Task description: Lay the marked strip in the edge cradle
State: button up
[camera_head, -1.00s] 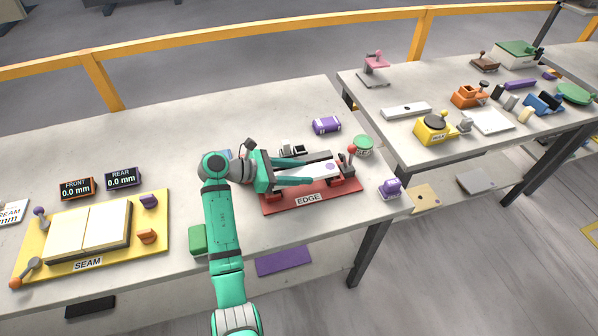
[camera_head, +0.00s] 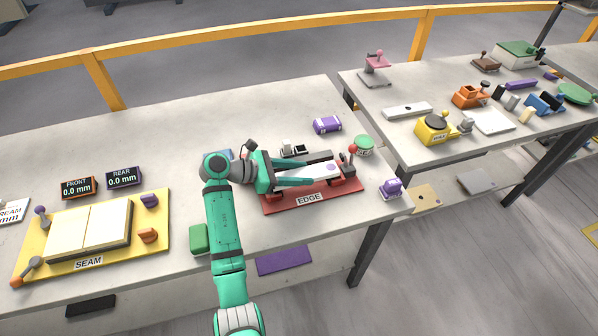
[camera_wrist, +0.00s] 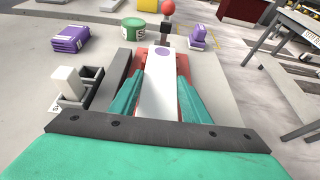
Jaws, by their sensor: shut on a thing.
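The marked strip is a white bar (camera_wrist: 158,88) with a purple dot near its far end; it also shows in the head view (camera_head: 322,171). My gripper (camera_wrist: 160,98) is shut on it, with one green finger along each long side. The edge cradle is a red base labelled EDGE (camera_head: 312,201) with dark rails and red blocks. The strip lies lengthwise over the cradle, between its dark back rail and the front side. I cannot tell whether it touches the cradle's seat. A red-knobbed lever (camera_head: 352,152) stands at the cradle's right end.
A purple block (camera_head: 327,125), a green round tin (camera_head: 364,145) and a purple clamp-like piece (camera_head: 392,188) stand around the cradle. A green block (camera_head: 199,239) is near the front edge. The yellow SEAM fixture (camera_head: 150,215) is at left. A gap separates the right table (camera_head: 400,150).

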jog(key=shift+f, duration=0.55)
jog(key=shift+f, duration=0.25)
jog(key=o, duration=1.4)
jog(key=shift+s, duration=0.1)
jog(key=shift+o, duration=1)
jog(key=shift+a, duration=0.1)
jog(key=v, duration=1)
jog(key=shift+a+r, duration=0.15)
jog(key=shift+a, duration=0.15)
